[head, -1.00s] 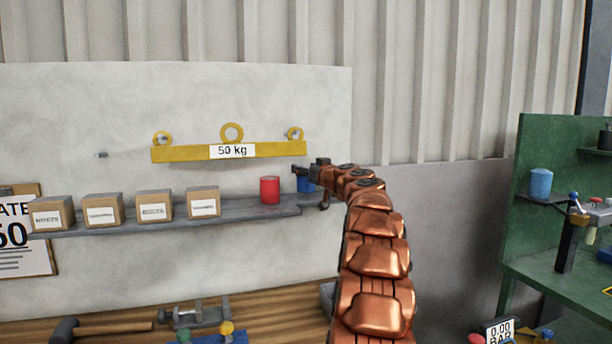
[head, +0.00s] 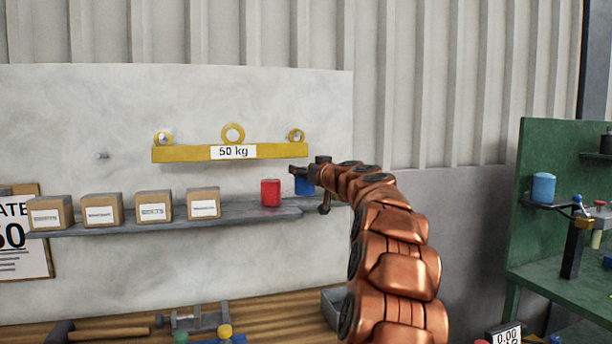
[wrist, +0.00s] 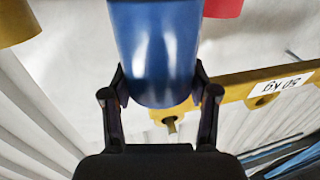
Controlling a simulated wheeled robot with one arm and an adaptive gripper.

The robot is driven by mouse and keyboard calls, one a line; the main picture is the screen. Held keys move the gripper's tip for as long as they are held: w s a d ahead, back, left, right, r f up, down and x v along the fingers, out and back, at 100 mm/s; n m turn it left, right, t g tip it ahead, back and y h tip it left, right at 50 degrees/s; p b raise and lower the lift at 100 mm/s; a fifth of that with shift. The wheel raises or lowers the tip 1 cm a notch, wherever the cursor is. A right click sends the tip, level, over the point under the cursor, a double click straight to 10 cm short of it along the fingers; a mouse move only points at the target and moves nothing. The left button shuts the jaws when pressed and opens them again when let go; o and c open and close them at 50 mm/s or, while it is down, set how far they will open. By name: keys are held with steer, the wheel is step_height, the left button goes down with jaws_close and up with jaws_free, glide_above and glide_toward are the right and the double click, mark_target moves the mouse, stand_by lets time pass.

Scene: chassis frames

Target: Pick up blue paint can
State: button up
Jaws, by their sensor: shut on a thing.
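The blue paint can (head: 304,186) is at the right end of the wall shelf (head: 120,222), partly hidden behind my gripper (head: 312,180). In the wrist view the blue can (wrist: 154,50) fills the space between the two fingers of my gripper (wrist: 160,92), which touch its sides. My gripper is shut on it. Whether the can is clear of the shelf is hard to tell, as the gripper covers its lower part.
A red can (head: 270,192) stands just left of the blue can. Several labelled boxes (head: 153,205) line the shelf. A yellow 50 kg bar (head: 190,154) hangs above. Another blue can (head: 543,187) is on the green rack (head: 530,240) at right.

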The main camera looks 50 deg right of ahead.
steer(key=s+a+b, duration=0.2)
steer(key=s+a, duration=0.3)
steer(key=a, duration=0.2)
steer(key=shift+r, duration=0.35)
